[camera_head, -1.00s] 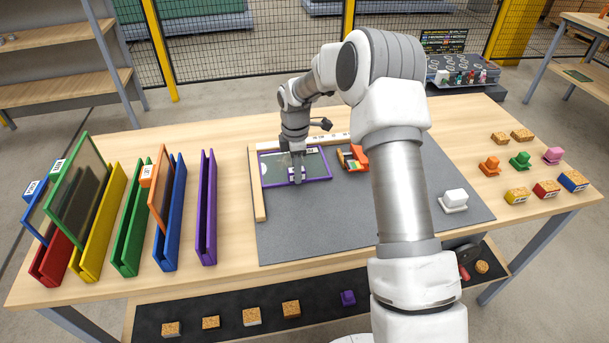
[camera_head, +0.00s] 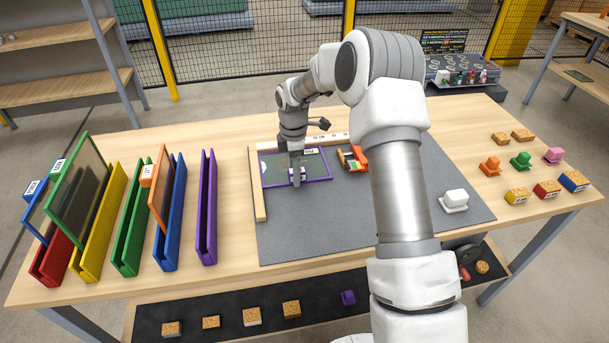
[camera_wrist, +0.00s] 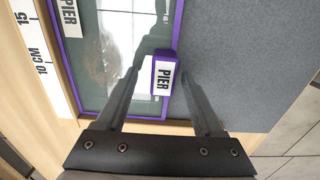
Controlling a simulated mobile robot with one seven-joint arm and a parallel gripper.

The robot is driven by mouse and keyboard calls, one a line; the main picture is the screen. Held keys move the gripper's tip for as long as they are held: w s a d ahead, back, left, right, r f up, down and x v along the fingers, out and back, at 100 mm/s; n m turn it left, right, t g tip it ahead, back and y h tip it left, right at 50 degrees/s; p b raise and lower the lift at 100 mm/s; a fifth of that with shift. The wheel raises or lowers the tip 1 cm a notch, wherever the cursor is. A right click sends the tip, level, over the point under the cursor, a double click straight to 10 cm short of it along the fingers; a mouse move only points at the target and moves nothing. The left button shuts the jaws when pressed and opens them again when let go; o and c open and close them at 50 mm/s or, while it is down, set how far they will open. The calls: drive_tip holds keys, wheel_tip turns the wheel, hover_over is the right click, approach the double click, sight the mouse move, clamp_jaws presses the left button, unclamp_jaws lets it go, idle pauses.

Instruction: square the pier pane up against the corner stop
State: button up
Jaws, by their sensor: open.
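The pier pane (camera_head: 320,167) is a glass sheet in a purple frame, lying flat on the grey mat near the corner stop. The stop has a wooden left strip (camera_head: 257,195) and a back strip with a ruler scale (camera_head: 325,138). The ruler (camera_wrist: 38,65) and pane frame (camera_wrist: 174,30) also show in the wrist view; whether the frame touches both strips is hard to tell. A purple block labelled PIER (camera_wrist: 163,74) stands on the pane's edge. My gripper (camera_wrist: 160,77) is open, its fingers on either side of this block with visible gaps; it also shows over the pane (camera_head: 297,181).
A white block (camera_head: 454,200) is on the mat's right. Coloured slotted racks (camera_head: 206,210) stand to the left, some holding panes. The mat's front (camera_head: 320,225) is clear.

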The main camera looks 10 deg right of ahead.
wheel_tip(320, 180, up, 17)
drive_tip(key=p, duration=0.2)
drive_tip(key=s+r+m+t+p, duration=0.15)
drive_tip(key=s+r+m, duration=0.25)
drive_tip(key=s+r, duration=0.5)
drive_tip(key=s+d+r+m+t+p, duration=0.1)
drive_tip(key=s+r+m+t, duration=0.1)
drive_tip(key=s+m, duration=0.5)
drive_tip(key=s+d+r+m+t+p, duration=0.1)
drive_tip(key=s+r+m, duration=0.3)
drive_tip(key=s, duration=1.4)
drive_tip(key=d+m+t, duration=0.1)
drive_tip(key=m, duration=0.2)
drive_tip(key=shift+s+p, duration=0.35)
drive_tip(key=shift+s, duration=0.05)
drive_tip(key=shift+d, duration=0.1)
